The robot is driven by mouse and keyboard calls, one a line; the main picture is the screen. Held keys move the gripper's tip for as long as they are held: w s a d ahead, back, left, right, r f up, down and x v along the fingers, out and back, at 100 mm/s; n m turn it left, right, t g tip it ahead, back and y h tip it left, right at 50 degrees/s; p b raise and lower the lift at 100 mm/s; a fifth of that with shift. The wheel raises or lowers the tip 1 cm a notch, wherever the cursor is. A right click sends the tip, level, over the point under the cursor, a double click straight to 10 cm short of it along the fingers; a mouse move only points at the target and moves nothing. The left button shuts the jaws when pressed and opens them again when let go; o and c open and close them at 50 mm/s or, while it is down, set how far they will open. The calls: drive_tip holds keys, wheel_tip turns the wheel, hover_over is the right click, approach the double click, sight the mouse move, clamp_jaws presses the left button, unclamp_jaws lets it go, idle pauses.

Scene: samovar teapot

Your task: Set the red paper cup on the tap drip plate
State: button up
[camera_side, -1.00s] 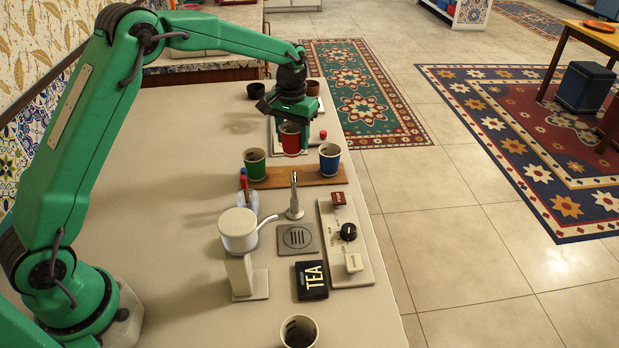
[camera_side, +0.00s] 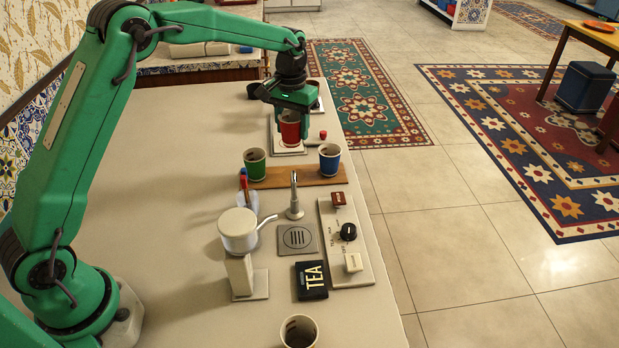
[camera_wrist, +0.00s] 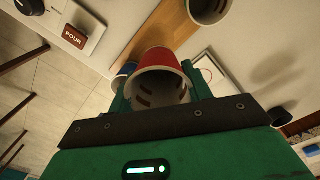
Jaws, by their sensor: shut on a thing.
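The red paper cup (camera_side: 290,133) is upright between the fingers of my gripper (camera_side: 290,118), which is shut on it. In the wrist view the red cup (camera_wrist: 158,58) sits between the two green fingers (camera_wrist: 158,90), its open mouth facing the camera. In the side view the cup is beyond the wooden board, over or near a pale plate; I cannot tell its exact height. The tap drip plate (camera_side: 297,238), a grey square with a slotted round grille, lies bare below the metal tap (camera_side: 294,198), well nearer the camera than the cup.
A green cup (camera_side: 255,164) and a blue cup (camera_side: 329,159) stand on the wooden board (camera_side: 290,178), between my gripper and the tap. A white pot (camera_side: 238,230), TEA box (camera_side: 311,279) and switch panel (camera_side: 345,245) surround the drip plate. Another cup (camera_side: 299,332) stands in front.

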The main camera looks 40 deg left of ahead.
wheel_tip(320, 180, up, 5)
drive_tip(key=shift+f, duration=0.1)
drive_tip(key=s+d, duration=0.4)
drive_tip(key=d, duration=0.2)
hover_over(298, 236)
wheel_tip(298, 236, down, 4)
drive_tip(key=shift+f, duration=5.45)
drive_tip(key=shift+f, duration=0.15)
drive_tip(key=o, duration=0.7)
